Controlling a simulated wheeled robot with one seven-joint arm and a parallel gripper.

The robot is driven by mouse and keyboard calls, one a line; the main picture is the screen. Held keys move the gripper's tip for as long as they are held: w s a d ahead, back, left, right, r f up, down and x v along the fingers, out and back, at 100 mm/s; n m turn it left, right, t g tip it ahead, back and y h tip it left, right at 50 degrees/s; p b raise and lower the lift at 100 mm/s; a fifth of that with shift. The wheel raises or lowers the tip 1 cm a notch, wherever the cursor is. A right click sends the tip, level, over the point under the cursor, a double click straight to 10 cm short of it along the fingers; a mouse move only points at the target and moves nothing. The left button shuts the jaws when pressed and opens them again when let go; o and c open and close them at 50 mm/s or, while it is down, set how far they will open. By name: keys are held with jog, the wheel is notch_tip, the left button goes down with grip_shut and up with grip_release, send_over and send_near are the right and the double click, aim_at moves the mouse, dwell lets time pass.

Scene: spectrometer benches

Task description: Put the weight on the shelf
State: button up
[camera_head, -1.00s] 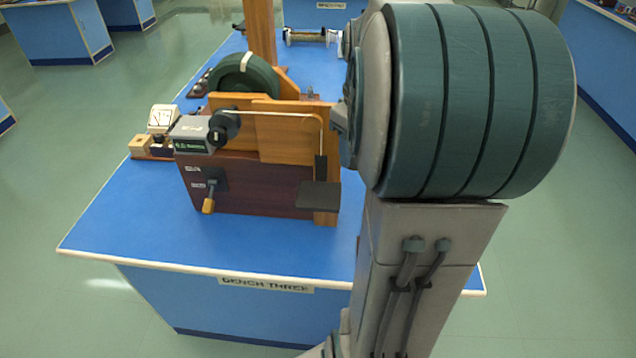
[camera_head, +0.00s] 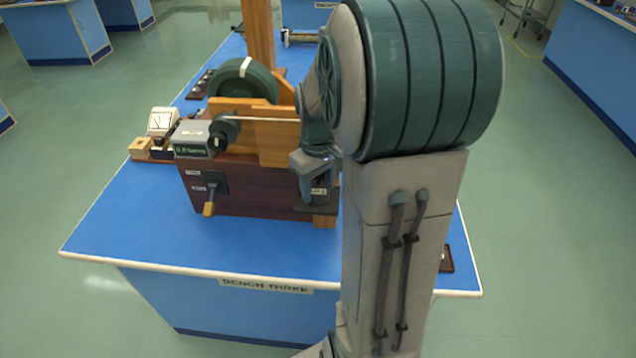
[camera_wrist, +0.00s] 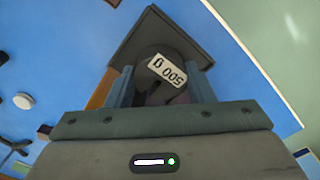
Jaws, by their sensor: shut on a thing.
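The weight is a dark cylinder with a white "500 g" label (camera_wrist: 168,70). It sits between the two fingers of my gripper (camera_wrist: 162,92), which is shut on it. In the head view, my gripper (camera_head: 316,172) points down over the shelf, and a small dark part of the weight (camera_head: 319,193) shows below it. The shelf is a dark flat plate (camera_head: 322,209) at the front right of the wooden apparatus. In the wrist view the shelf (camera_wrist: 150,32) lies behind the weight. The weight is directly over or on the plate; I cannot tell whether it touches.
The blue bench top (camera_head: 150,215) is clear in front. My arm hides the bench's right side.

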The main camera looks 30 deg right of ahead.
aim_at(318, 188)
jog(key=shift+f, duration=0.1)
jog(key=o, duration=1.3)
jog(key=shift+o, duration=0.2)
notch_tip(318, 188, up, 12)
jog(key=s+a+f+m+t, duration=0.2)
jog(key=s+a+f, duration=0.3)
jog(key=s+a, duration=0.7)
jog(key=shift+s+f+t, duration=0.2)
jog(key=shift+s+t, duration=0.2)
jog(key=shift+t, duration=0.2)
